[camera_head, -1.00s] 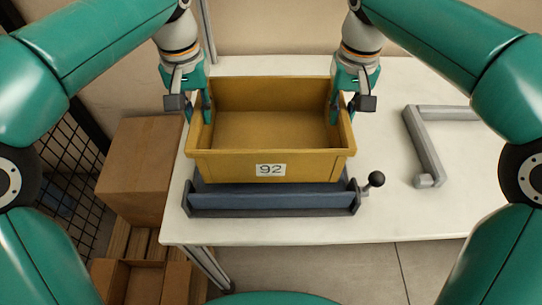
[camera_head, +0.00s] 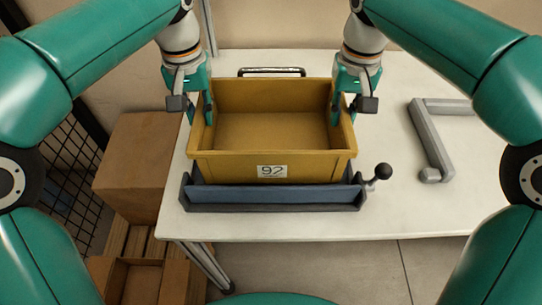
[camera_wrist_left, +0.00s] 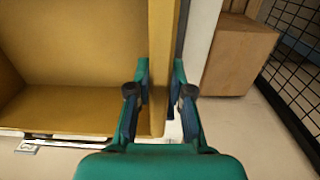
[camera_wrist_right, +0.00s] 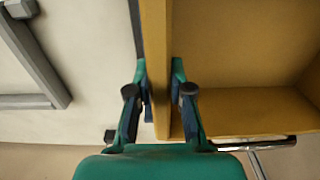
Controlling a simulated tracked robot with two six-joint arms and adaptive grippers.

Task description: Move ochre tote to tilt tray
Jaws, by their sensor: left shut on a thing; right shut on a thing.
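The ochre tote (camera_head: 225,167), an open box labelled 92, is upright and looks empty. My left gripper (camera_head: 192,105) is shut on its left wall and my right gripper (camera_head: 350,105) on its right wall. Both wrist views show a tote wall between the fingers, in the left (camera_wrist_left: 75,108) and in the right (camera_wrist_right: 230,60). The tilt tray (camera_head: 270,206), dark grey with a blue-grey surface, is under the tote; its front strip shows. The tote hides the rest, and I cannot tell whether they touch.
A lever with a black knob (camera_head: 384,171) sticks out at the tray's right. A metal bar (camera_head: 271,71) shows behind the tote. A grey bracket (camera_head: 430,140) lies on the white table (camera_head: 400,215) at right. Cardboard boxes (camera_head: 137,165) stand at left, beside a mesh fence.

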